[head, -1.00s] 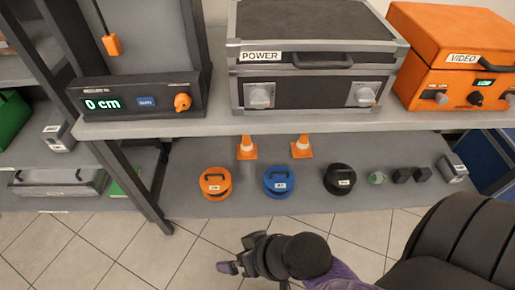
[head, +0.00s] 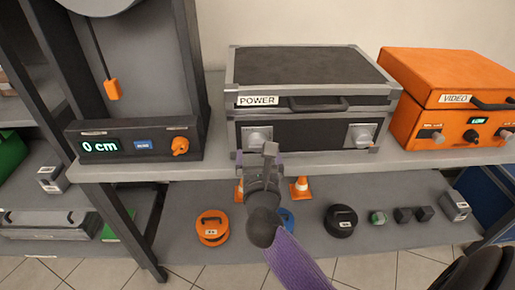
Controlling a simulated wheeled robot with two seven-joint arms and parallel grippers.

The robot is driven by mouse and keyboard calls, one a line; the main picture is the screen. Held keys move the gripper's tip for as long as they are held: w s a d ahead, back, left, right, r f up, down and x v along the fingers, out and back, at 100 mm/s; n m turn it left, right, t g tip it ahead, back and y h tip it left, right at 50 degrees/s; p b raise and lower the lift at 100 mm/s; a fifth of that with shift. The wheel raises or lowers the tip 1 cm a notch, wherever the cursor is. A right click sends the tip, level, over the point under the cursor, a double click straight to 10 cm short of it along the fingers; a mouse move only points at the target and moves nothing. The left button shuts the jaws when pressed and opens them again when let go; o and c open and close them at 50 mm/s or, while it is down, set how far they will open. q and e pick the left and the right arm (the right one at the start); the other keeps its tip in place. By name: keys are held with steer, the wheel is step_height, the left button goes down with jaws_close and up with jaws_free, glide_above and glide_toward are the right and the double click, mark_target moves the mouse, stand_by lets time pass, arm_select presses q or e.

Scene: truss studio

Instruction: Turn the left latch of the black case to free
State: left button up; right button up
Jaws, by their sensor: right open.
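The black case (head: 310,68) with grey metal edges and a POWER label stands shut on the upper shelf. Its left latch (head: 257,137) is a grey knob on a plate at the front left. The right latch (head: 360,135) is a like knob at the front right. My right gripper (head: 270,150) is open and empty, just in front of and slightly below the left latch. It overlaps the latch's lower edge in the picture, and I cannot tell whether it touches.
An orange VIDEO case (head: 440,75) stands right of the black case. A control box (head: 130,145) reading 0 cm stands left. On the lower shelf are an orange disc weight (head: 211,228), a black one (head: 340,221), a cone (head: 301,189) and small items.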

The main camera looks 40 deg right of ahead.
mark_target(258, 147)
steer(key=x, duration=0.2)
steer(key=shift+w+d+f+b, duration=0.1)
steer(key=shift+w+d+b, duration=0.1)
steer(key=shift+w+b, duration=0.15)
steer(key=shift+w+d, duration=0.2)
steer(key=shift+w, duration=0.1)
arm_select(q)
steer(key=shift+s+f, duration=0.4)
steer(key=shift+s, duration=0.05)
steer(key=shift+s, duration=0.1)
